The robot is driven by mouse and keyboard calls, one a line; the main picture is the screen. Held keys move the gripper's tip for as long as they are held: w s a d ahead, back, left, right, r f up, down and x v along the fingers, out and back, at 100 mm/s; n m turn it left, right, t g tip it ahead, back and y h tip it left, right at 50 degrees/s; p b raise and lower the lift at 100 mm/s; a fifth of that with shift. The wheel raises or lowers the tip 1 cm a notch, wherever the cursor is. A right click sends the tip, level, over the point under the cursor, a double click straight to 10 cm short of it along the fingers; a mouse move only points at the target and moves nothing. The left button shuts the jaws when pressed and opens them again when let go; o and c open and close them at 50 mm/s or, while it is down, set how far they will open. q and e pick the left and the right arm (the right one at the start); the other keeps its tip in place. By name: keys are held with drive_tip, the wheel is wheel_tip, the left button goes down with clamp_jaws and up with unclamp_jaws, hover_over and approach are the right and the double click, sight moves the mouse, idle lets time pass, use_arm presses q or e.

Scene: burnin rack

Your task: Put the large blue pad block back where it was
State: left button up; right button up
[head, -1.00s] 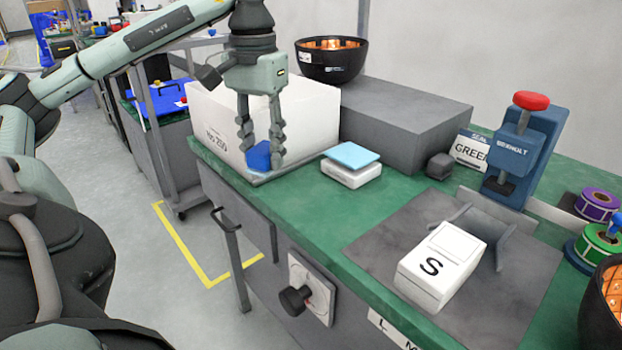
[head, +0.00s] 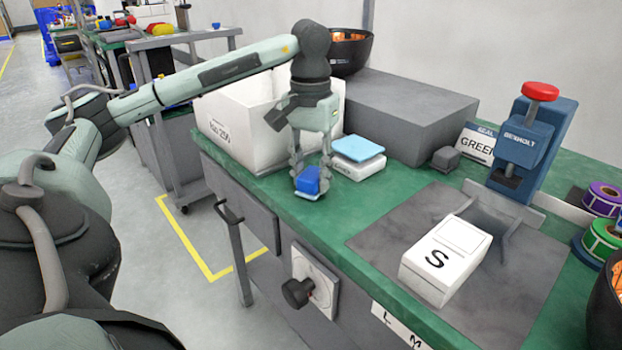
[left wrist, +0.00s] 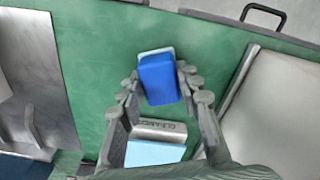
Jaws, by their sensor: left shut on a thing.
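The blue pad block (head: 308,181) is between the fingers of my left gripper (head: 311,178), low over the green bench top near its front edge. It also shows in the left wrist view (left wrist: 158,79), with a pale layer at its far end. My left gripper is shut on it. I cannot tell whether the block touches the bench. A light blue pad (head: 357,148) lies on a white block (head: 358,168) just right of the gripper; the pad also shows in the left wrist view (left wrist: 153,153). My right gripper is not in view.
A white box (head: 235,130) stands left of the gripper. Behind are a large grey block (head: 410,110) and a black bowl (head: 350,55). A white box marked S (head: 445,260) sits on a grey plate, before a blue press (head: 530,140). Green bench around the gripper's front is clear.

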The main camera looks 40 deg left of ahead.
sight(311, 173)
use_arm(q)
drive_tip(key=shift+f, duration=0.15)
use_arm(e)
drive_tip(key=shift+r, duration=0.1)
use_arm(q)
drive_tip(key=o, duration=1)
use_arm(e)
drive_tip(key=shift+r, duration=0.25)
use_arm(q)
wheel_tip(311, 173, up, 8)
drive_tip(key=shift+p, duration=0.8)
drive_tip(key=shift+r+p, duration=0.4)
drive_tip(key=shift+r, duration=1.7)
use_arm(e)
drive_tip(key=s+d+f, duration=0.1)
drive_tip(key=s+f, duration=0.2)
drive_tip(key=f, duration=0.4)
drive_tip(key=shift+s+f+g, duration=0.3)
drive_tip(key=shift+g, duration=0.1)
